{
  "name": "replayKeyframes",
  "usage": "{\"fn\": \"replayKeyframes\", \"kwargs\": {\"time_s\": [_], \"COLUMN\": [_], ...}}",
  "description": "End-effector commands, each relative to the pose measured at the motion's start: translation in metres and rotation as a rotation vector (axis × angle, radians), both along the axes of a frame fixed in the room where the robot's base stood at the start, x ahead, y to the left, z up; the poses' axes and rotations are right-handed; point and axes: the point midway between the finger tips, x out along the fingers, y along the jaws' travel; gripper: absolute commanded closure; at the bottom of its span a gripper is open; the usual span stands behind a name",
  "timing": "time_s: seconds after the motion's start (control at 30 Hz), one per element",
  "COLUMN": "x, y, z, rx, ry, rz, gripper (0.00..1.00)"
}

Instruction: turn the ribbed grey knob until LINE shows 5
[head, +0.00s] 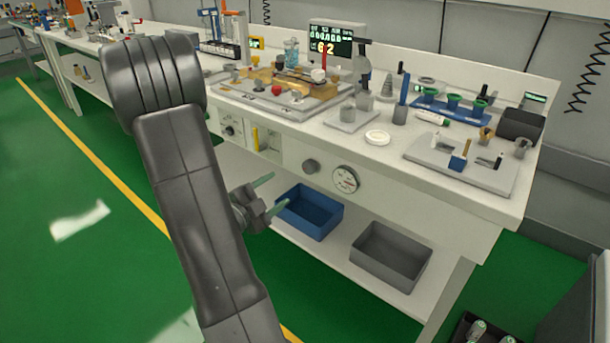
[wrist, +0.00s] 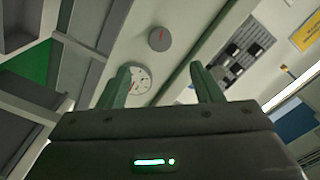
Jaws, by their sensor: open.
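A round grey knob (head: 311,166) sits on the white front panel of the bench. A dark display (head: 331,45) on the bench shows small text and large yellow digits like 62; I cannot read LINE. My gripper (head: 273,193) is open and empty, in front of the panel and apart from the knob.
A blue bin (head: 311,212) and a grey bin (head: 391,255) stand on the lower shelf. A grey tray (head: 462,172) with small parts lies on the bench top. The green floor (head: 75,185) in front of the bench is clear.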

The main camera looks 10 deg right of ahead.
Motion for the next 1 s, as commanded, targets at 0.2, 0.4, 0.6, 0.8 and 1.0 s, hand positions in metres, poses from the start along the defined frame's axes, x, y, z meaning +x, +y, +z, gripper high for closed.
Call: {"fn": "replayKeyframes", "kwargs": {"time_s": [0.2,0.4,0.6,0.8,1.0], "x": [0.023,0.047,0.067,0.076,0.077], "y": [-0.032,-0.063,-0.087,-0.098,-0.099], "z": [0.0,0.0,-0.001,0.0,0.0], "rx": [0.001,0.0,0.001,0.0,0.0], "ry": [-0.001,-0.001,0.0,0.002,0.001], "rz": [-0.005,-0.004,-0.001,0.002,0.003], "gripper": [0.41,0.41,0.41,0.41,0.41]}}
